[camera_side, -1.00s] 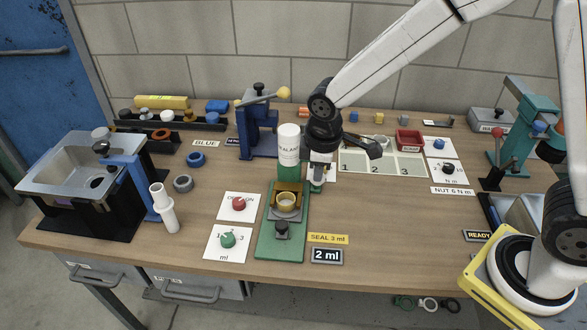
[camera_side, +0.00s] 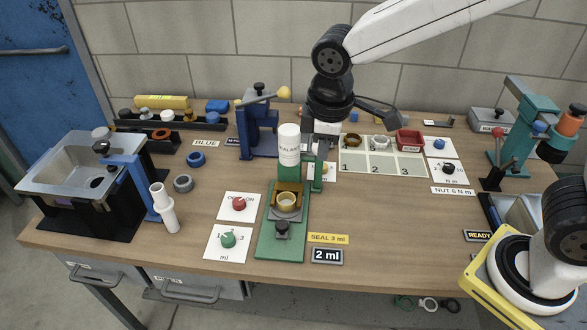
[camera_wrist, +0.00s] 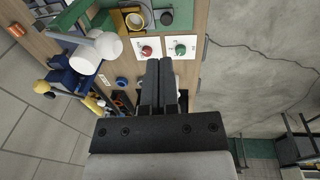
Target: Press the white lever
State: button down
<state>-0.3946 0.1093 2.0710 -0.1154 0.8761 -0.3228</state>
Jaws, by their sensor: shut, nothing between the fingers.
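The sealant dispenser has a green base (camera_side: 268,247) and an upright white bottle (camera_side: 289,148). A small gold cup (camera_side: 286,201) sits below the bottle. In the wrist view a round white knob (camera_wrist: 108,45) shows beside the white bottle end (camera_wrist: 83,58); it may be the end of the white lever, but I cannot tell for sure. I cannot make out the lever in the side view. My gripper (camera_side: 319,155) is shut and empty, just right of the bottle, near a green upright (camera_side: 316,178). Its closed fingers (camera_wrist: 161,65) point past the bottle in the wrist view.
Red (camera_side: 239,203) and green (camera_side: 228,239) knobs stand on white cards left of the dispenser. A blue press (camera_side: 258,130) is behind it. A numbered mat (camera_side: 383,168) with rings and a red tray (camera_side: 409,140) lies to the right.

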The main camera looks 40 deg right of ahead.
jog(key=shift+s+a+r, duration=0.2)
jog(key=shift+s+r, duration=0.05)
jog(key=shift+r, duration=0.35)
jog(key=shift+s+a+r, duration=0.2)
jog(key=shift+s+r, duration=0.05)
jog(key=shift+r, duration=0.35)
jog(key=s+d+f+m+t, duration=0.1)
jog(key=s+d+f+m, duration=0.5)
jog(key=d+f+m, duration=0.3)
jog(key=d+f, duration=0.2)
jog(key=d, duration=0.2)
jog(key=shift+s+d+f+y, duration=0.2)
jog(key=shift+d+y, duration=0.1)
jog(key=shift+d, duration=0.1)
jog(key=shift+w, duration=0.1)
